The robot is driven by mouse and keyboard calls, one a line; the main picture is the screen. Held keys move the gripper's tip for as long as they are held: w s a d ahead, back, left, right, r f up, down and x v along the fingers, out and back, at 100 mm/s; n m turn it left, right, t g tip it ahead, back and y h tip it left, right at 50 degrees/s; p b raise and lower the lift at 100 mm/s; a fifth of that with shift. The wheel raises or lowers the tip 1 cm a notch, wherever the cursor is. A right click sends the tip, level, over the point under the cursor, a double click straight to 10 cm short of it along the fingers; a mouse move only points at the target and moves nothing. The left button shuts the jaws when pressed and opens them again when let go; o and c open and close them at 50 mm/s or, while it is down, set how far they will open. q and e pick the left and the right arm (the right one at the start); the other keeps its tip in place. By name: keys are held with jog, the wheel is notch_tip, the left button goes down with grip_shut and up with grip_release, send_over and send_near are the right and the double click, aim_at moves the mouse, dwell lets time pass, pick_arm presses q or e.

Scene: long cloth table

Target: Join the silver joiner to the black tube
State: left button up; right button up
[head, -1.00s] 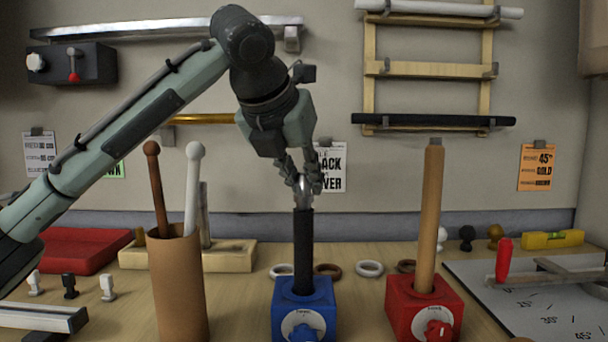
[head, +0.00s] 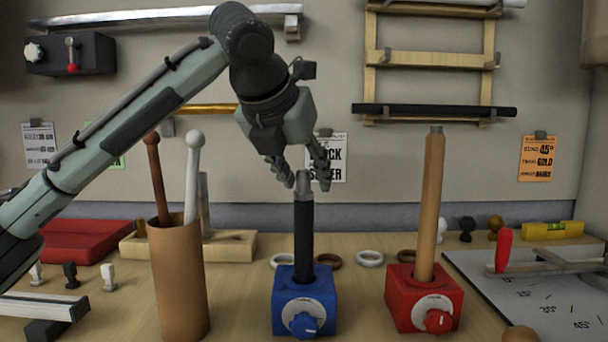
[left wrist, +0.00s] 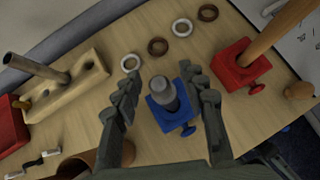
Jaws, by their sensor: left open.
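The black tube (head: 304,235) stands upright in a blue block with a knob (head: 304,302). The silver joiner (head: 303,184) sits upright on the tube's top end, in line with it. In the left wrist view the joiner (left wrist: 163,95) shows from above, between my fingers and hiding most of the tube. My left gripper (head: 306,184) is open, with its fingers spread on either side of the joiner and apart from it. How deep the joiner sits in the tube cannot be seen. My right gripper is not in view.
A red block (head: 424,300) holding a tan tube (head: 429,205) stands close to the right. A brown cup (head: 180,285) with two rods stands to the left. Several rings, one of them white (head: 370,258), lie behind the blocks. A black bar (head: 435,111) hangs on the wall rack.

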pick_arm(q)
jog(key=v, duration=1.2)
